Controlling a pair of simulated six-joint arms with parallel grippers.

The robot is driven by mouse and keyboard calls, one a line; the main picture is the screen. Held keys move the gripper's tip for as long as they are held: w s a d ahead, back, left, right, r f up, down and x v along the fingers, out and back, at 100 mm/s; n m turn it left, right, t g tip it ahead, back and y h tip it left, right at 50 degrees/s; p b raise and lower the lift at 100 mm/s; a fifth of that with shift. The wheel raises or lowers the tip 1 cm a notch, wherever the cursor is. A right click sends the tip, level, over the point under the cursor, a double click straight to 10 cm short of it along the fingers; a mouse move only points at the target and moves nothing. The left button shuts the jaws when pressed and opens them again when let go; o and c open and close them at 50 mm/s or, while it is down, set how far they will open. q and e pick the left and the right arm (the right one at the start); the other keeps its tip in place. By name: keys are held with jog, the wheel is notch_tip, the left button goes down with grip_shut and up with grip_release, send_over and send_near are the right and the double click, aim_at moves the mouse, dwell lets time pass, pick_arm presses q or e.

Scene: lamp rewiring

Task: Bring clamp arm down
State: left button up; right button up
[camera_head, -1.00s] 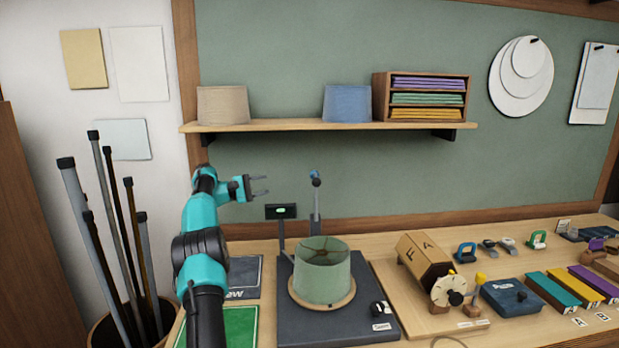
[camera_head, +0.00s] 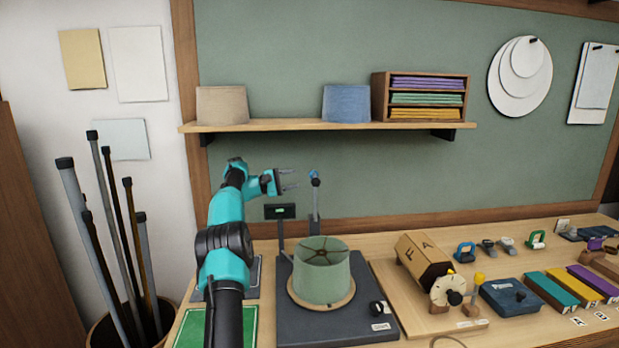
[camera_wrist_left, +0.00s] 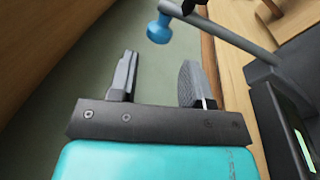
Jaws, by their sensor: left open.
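The clamp arm (camera_head: 315,203) stands upright behind the green lampshade, a grey bar with a blue knob (camera_head: 315,175) at its top. In the left wrist view the blue knob (camera_wrist_left: 159,29) shows just beyond the fingertips, with the grey bar (camera_wrist_left: 225,33) running off to the right. My left gripper (camera_head: 292,180) is open and empty, a little to the left of the knob and apart from it. It also shows in the left wrist view (camera_wrist_left: 158,75). The green lampshade (camera_head: 322,272) sits on a round wooden base on the dark fixture plate (camera_head: 345,325). My right gripper is out of view.
A small display (camera_head: 280,211) on a post stands below my left gripper. A wall shelf (camera_head: 330,125) with shades and a paper rack (camera_head: 420,96) is above and behind. A wooden dial block (camera_head: 423,255) stands right of the fixture.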

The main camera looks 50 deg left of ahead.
pick_arm(q)
jog(key=x, duration=0.6)
jog(key=shift+w+d, duration=0.2)
jog(key=shift+w, duration=0.1)
jog(key=shift+c, duration=0.3)
grip_shut()
